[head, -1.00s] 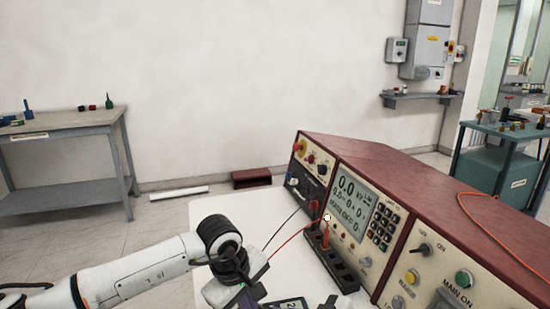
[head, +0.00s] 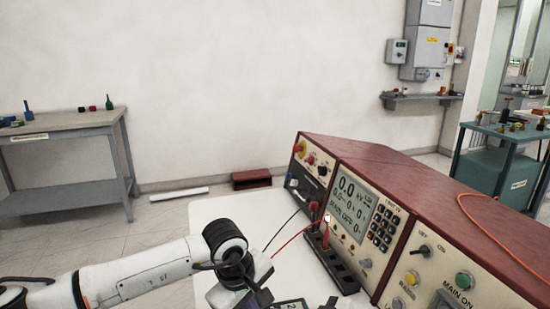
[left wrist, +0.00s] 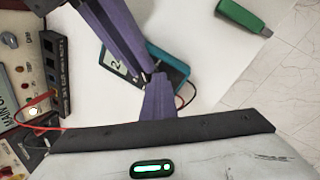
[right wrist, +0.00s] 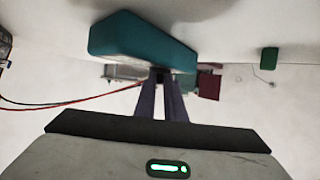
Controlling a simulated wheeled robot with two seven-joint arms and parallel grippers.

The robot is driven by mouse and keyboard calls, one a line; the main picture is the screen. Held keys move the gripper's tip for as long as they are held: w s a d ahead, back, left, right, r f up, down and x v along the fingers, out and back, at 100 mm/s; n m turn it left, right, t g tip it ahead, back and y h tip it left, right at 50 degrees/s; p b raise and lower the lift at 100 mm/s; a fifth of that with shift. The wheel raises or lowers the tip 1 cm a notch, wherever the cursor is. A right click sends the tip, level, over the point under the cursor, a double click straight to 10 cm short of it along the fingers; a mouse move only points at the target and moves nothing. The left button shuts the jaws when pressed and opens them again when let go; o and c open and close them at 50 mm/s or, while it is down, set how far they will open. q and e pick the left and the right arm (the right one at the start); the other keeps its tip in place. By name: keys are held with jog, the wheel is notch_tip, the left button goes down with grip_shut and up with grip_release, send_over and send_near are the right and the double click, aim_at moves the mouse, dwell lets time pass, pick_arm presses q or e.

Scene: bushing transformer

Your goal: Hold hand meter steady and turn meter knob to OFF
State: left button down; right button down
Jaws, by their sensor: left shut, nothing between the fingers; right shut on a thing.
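The hand meter has a teal case and a small display (left wrist: 116,62). In the left wrist view its teal body (left wrist: 172,66) lies below my left gripper (left wrist: 155,80). The left fingers are closed with nothing between them, and their tips are over the meter's face. They cover the knob, so its setting cannot be read. In the right wrist view the meter (right wrist: 140,42) is at the tips of my right gripper (right wrist: 160,76), which is shut on it. In the head view only a sliver of the meter (head: 293,303) shows at the bottom edge.
A large red-topped test set (head: 440,212) stands right of the meter. A black socket block (head: 336,270) sits beside it on the white table (head: 212,208). Red and black leads run close to my left gripper. A green-handled object (left wrist: 243,15) lies on the table.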

pick_arm(q)
jog(key=shift+s+d, duration=0.4)
jog(key=shift+s, duration=0.1)
pick_arm(e)
jog(key=shift+a, duration=0.15)
pick_arm(q)
jog(key=shift+s+a, duration=0.1)
jog(key=shift+s, duration=0.1)
notch_tip(320, 180, up, 6)
jog(key=shift+w+a, duration=0.2)
jog(key=shift+a, duration=0.1)
pick_arm(e)
jog(key=c, duration=1.7)
grip_release()
jog(key=shift+c, duration=0.2)
